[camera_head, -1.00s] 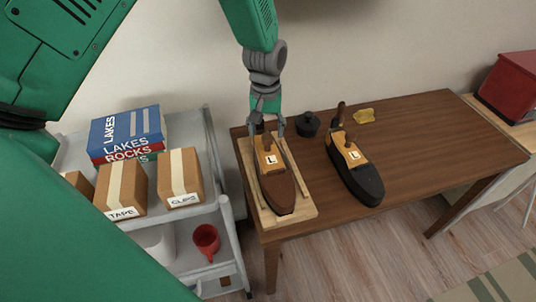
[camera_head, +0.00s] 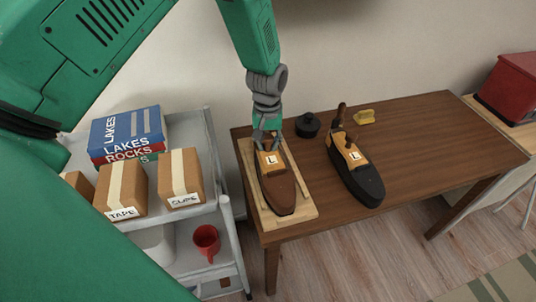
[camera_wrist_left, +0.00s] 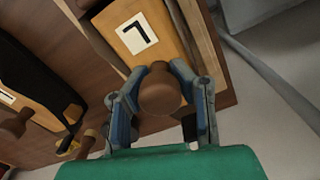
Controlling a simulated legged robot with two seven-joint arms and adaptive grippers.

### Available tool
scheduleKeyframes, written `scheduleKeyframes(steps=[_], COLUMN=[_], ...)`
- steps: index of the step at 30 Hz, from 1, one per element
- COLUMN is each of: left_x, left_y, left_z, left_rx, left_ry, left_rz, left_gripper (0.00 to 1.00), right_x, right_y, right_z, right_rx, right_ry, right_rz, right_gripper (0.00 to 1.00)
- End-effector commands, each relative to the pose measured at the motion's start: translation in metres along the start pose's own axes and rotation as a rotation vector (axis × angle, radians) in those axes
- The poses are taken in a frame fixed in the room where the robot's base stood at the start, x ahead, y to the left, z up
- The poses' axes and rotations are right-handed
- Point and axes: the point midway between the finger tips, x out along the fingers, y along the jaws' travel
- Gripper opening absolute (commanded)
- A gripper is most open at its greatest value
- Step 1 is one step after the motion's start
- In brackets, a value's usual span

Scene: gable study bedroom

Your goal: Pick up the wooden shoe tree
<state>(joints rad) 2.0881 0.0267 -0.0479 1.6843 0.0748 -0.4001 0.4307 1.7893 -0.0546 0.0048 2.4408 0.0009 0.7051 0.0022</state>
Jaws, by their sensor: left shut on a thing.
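The wooden shoe tree (camera_head: 280,190) is brown with a lighter block marked "L". It lies in a pale wooden tray (camera_head: 303,212) at the left end of the desk. My left gripper (camera_head: 267,142) reaches down from above at its rear end. In the left wrist view, its two fingers (camera_wrist_left: 160,80) are shut on the shoe tree's round brown knob (camera_wrist_left: 160,94), one on each side. The fingers partly hide the knob in the head view. The shoe tree appears to rest in the tray. My right gripper is not in view.
A similar black-bodied piece (camera_head: 366,185), also marked "L", lies to the right on the desk (camera_head: 440,140). A black round pot (camera_head: 307,126) and a yellow object (camera_head: 364,117) are behind. A grey cart (camera_head: 222,213) with boxes stands left. The desk's right side is clear.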

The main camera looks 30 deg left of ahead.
Motion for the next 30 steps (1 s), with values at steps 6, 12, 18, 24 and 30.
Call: scheduleKeyframes(steps=[6,12,18,24,30], left_x=[0.001,-0.011,-0.042,-0.081,-0.124], left_y=[-0.001,0.000,0.000,0.000,0.000], left_z=[0.001,0.000,0.000,0.000,-0.001], left_rx=[-0.001,0.000,0.000,0.000,-0.001], left_ry=[-0.002,0.000,0.002,0.002,0.003], left_rz=[-0.002,-0.001,0.000,0.000,0.001], left_gripper=[0.00,0.00,0.00,0.00,0.00], right_x=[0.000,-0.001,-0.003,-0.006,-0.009], right_y=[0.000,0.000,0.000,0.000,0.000], right_z=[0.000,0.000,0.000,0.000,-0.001], right_rx=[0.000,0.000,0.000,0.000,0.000], right_ry=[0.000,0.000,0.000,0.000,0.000], right_rz=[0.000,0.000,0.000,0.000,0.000], right_gripper=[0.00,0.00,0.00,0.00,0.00])
